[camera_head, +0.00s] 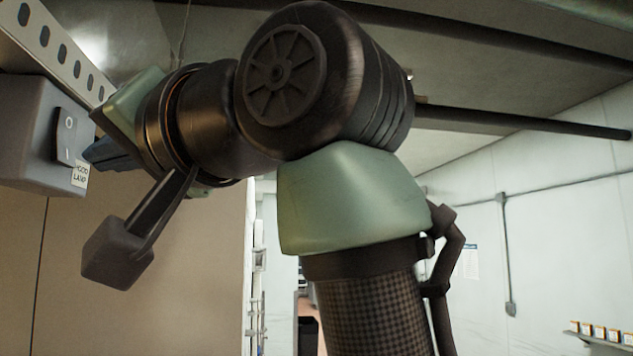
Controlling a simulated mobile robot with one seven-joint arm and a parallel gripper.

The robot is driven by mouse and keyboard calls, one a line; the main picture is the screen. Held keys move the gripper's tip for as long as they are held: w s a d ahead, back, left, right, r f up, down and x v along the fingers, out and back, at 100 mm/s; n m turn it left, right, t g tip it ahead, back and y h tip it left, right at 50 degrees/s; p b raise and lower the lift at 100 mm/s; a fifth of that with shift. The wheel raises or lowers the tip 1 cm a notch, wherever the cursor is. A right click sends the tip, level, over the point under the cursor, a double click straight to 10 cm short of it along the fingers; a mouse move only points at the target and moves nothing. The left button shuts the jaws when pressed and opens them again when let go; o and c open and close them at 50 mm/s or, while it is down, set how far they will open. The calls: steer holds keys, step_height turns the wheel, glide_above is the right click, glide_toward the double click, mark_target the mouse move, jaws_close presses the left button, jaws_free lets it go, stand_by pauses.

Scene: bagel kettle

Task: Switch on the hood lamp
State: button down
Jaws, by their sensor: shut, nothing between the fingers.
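The hood lamp switch (69,136) is a dark rocker with a white "O" mark near its top and a line mark low down. It sits on the side of a grey box (28,135) at the far left. A small white "HOOD LAMP" label (79,174) is below it. My gripper (95,153) is shut and empty, its dark tip pointing left at the lower right edge of the switch. I cannot tell whether the tip touches the rocker. The label is partly close under the tip.
A perforated metal rail (57,50) runs above the box. A tan panel (140,285) stands below and behind. A dark pipe (530,122) crosses the upper right. A small shelf with several little boxes (600,331) is at the lower right. My arm fills the middle.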

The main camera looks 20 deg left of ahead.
steer(key=shift+s+a, duration=0.1)
steer(key=shift+a, duration=0.05)
steer(key=shift+s+a, duration=0.1)
steer(key=shift+a, duration=0.1)
steer(key=shift+s+a+f, duration=0.1)
steer(key=shift+s+a, duration=0.1)
steer(key=shift+a, duration=0.15)
stand_by(0.7)
steer(key=shift+d, duration=0.1)
steer(key=shift+w+d, duration=0.45)
steer(key=shift+d, duration=0.2)
steer(key=w+d, duration=0.1)
steer(key=d, duration=0.2)
steer(key=w+d, duration=0.1)
steer(key=shift+w+d+r+p, duration=0.15)
steer(key=shift+w+r+p, duration=0.15)
steer(key=shift+r, duration=0.1)
stand_by(0.5)
